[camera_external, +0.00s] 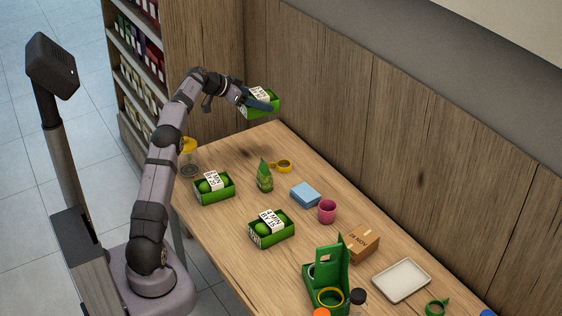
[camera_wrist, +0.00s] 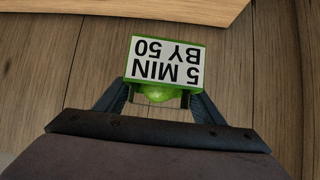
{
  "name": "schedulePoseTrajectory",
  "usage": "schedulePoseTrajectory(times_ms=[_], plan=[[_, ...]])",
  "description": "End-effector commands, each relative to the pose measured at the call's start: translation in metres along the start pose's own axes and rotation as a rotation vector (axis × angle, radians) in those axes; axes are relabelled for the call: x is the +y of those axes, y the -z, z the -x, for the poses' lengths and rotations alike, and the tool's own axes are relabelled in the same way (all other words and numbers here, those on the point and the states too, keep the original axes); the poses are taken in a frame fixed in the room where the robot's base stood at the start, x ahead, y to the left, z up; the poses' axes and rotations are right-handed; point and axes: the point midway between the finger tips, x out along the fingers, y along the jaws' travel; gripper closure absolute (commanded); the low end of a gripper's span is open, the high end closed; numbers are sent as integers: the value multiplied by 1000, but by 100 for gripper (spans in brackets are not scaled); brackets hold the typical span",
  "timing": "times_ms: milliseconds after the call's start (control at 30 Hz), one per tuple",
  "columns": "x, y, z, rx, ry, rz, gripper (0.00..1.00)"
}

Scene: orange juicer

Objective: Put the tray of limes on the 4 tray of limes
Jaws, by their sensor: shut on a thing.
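My gripper (camera_external: 256,100) is shut on a green tray of limes (camera_external: 268,107), held in the air above the far left end of the table. In the wrist view my gripper (camera_wrist: 160,105) has a finger on each side of the tray of limes (camera_wrist: 168,64), whose white label reads "5 MIN BY 50" upside down, with a lime below it. Two other trays of limes stand on the table: one at the left (camera_external: 214,187) and one near the middle (camera_external: 271,229). Their labels are too small to read surely.
The wooden table (camera_external: 225,240) also holds a green carton (camera_external: 264,176), yellow tape (camera_external: 282,166), a blue box (camera_external: 306,194), a pink cup (camera_external: 327,211), a cardboard box (camera_external: 358,243), a green caddy (camera_external: 330,275) and a white tray (camera_external: 402,279). A yellow-topped jar (camera_external: 189,157) stands at the left edge.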

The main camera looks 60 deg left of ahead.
Motion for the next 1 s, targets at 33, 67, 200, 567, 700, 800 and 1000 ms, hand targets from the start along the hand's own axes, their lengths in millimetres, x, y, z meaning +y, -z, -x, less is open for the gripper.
schedulePoseTrajectory(times_ms=[33, 67, 200, 567, 700, 800, 1000], plan=[[7, 15, 6, 6, -4, -13, 64], [12, 23, 10, 6, -9, -16, 64], [37, 54, 29, 6, -30, -27, 64], [110, 93, 72, 3, -80, -56, 64], [143, 95, 87, 3, -101, -70, 64], [166, 90, 96, 2, -117, -78, 64], [207, 71, 109, 2, -142, -96, 64]])
